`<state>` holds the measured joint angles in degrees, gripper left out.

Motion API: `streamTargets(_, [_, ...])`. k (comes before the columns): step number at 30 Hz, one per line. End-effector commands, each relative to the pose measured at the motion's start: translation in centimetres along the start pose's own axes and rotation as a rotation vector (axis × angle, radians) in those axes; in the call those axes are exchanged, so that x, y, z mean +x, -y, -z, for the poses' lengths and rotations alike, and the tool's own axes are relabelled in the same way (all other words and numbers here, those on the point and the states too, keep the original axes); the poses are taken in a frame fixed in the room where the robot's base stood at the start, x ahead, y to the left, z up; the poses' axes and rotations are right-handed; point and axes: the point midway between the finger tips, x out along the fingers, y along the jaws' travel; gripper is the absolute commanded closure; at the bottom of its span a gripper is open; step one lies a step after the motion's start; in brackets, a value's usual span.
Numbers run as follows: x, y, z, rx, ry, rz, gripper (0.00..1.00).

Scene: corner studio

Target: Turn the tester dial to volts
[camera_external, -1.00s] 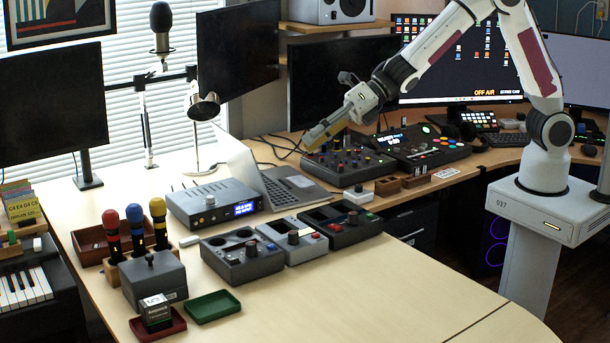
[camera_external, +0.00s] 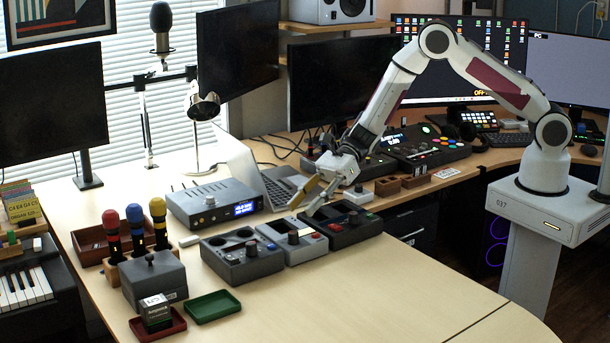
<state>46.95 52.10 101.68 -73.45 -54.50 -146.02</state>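Three control boxes stand side by side on the desk: a dark grey box (camera_external: 228,268) with two round recesses and a knob, a light grey box (camera_external: 306,250) with a dark knob (camera_external: 293,237) and a red button, and a black box (camera_external: 358,235) with a knob and a red part. Which one is the tester is not clear, and dial markings are too small to read. My gripper (camera_external: 300,211) is open and empty, its fingers spread and pointing down. It is above the back of the light grey and black boxes, seemingly apart from them.
A blue-grey unit with a lit display (camera_external: 215,203) and a laptop (camera_external: 280,187) stand behind the boxes. A lidded grey box (camera_external: 153,280) and a green tray (camera_external: 213,307) are at front left. The front right desk is clear.

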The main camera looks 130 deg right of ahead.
Motion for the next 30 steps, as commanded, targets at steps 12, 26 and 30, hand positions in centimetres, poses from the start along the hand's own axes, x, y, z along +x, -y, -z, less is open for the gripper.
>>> streamTargets(12, [-0.1,-0.2,3.2,-0.116,0.035,-0.075,0.65])
streamTargets(26, [0.5,-0.3,3.2,-0.113,0.035,-0.074,0.65])
streamTargets(30, [1.5,-0.4,3.2,-0.114,0.034,-0.075,0.65])
